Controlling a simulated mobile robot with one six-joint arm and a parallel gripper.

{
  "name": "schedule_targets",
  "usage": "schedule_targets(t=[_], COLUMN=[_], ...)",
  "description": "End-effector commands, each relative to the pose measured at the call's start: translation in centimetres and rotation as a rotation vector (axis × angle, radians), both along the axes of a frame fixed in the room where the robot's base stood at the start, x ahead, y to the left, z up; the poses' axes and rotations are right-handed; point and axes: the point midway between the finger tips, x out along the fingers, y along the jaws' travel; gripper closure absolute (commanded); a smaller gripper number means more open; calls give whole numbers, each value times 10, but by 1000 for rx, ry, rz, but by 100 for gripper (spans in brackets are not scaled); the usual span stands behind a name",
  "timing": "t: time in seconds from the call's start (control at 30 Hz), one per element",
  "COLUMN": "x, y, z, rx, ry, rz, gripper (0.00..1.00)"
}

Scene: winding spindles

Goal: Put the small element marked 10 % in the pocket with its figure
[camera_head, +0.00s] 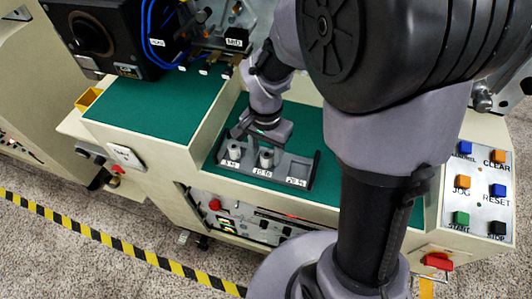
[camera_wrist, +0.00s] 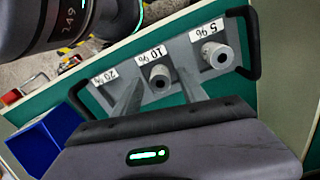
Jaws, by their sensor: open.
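A grey tray (camera_head: 303,180) lies on the green worktop, with its pockets labelled 5 %, 10 % and 20 %. A small grey element (camera_head: 266,157) stands upright at the 10 % label, and it also shows in the wrist view (camera_wrist: 160,76). I cannot read a figure on it. A similar element (camera_head: 234,149) stands at the 5 % label. No element shows at the 20 % label, where a finger partly hides the tray. My gripper (camera_wrist: 160,82) is open, with its fingers apart on either side of the element at 10 %; contact is not visible.
The tray has a dark handle (camera_wrist: 252,42) at each end. A blue bin (camera_wrist: 45,137) is at the lower left of the wrist view. A button panel (camera_head: 480,190) stands at the right in the head view. The green worktop (camera_head: 150,112) has free room at the left.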

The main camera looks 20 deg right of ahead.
Motion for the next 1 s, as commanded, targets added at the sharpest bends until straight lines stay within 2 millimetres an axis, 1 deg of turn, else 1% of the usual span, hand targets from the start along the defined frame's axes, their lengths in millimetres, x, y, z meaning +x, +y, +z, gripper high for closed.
schedule_targets(t=[0.03, 0.1, 0.2, 0.3, 0.4, 0.47, 0.57, 0.6, 0.7, 0.8, 0.83, 0.9, 1.0], x=[1, 1, 1, 1, 0, -4, -30, -45, -83, -110, -116, -124, -127], y=[0, 0, 0, 0, 0, 2, 9, 14, 24, 32, 34, 36, 38], z=[21, 43, 69, 88, 99, 111, 150, 166, 194, 207, 209, 211, 211], rx=[0, 1, 0, 1, 1, 8, 37, 50, 65, 63, 62, 58, 56], ry=[-4, -5, -4, -2, -3, -27, -144, -206, -356, -472, -496, -534, -548], rz=[1, 0, 1, 0, 2, 17, 103, 153, 276, 371, 391, 424, 438], gripper=[50, 50, 50, 50, 50, 50, 50, 50, 50, 50, 50, 50, 50])
